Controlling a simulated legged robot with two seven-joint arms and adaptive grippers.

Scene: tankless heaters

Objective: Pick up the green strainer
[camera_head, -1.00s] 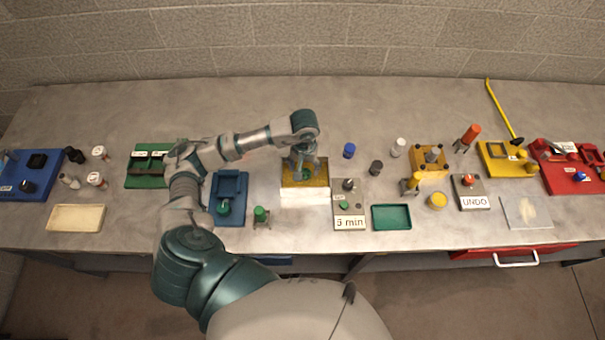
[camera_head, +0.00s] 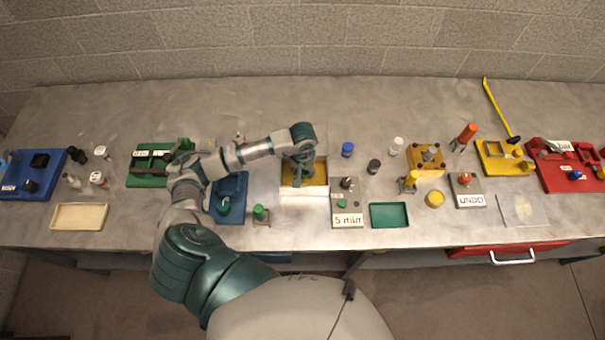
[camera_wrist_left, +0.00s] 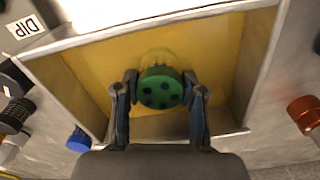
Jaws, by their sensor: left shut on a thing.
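The green strainer (camera_wrist_left: 160,88) shows in the left wrist view as a round green piece with dark holes. It is between the two fingers of my left gripper (camera_wrist_left: 160,92), which are shut on it. Behind it is the yellow inside of the white-walled dip box (camera_wrist_left: 215,60). In the head view my left gripper (camera_head: 300,172) is over this box (camera_head: 305,192), and the strainer is hidden there by the gripper. Whether the strainer touches the box floor I cannot tell. My right gripper is not in view.
A grey "5 min" plate (camera_head: 348,220) stands just right of the box, with a green tray (camera_head: 390,215) beyond it. A blue fixture (camera_head: 230,185) and a small green-topped piece (camera_head: 260,215) are to the left.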

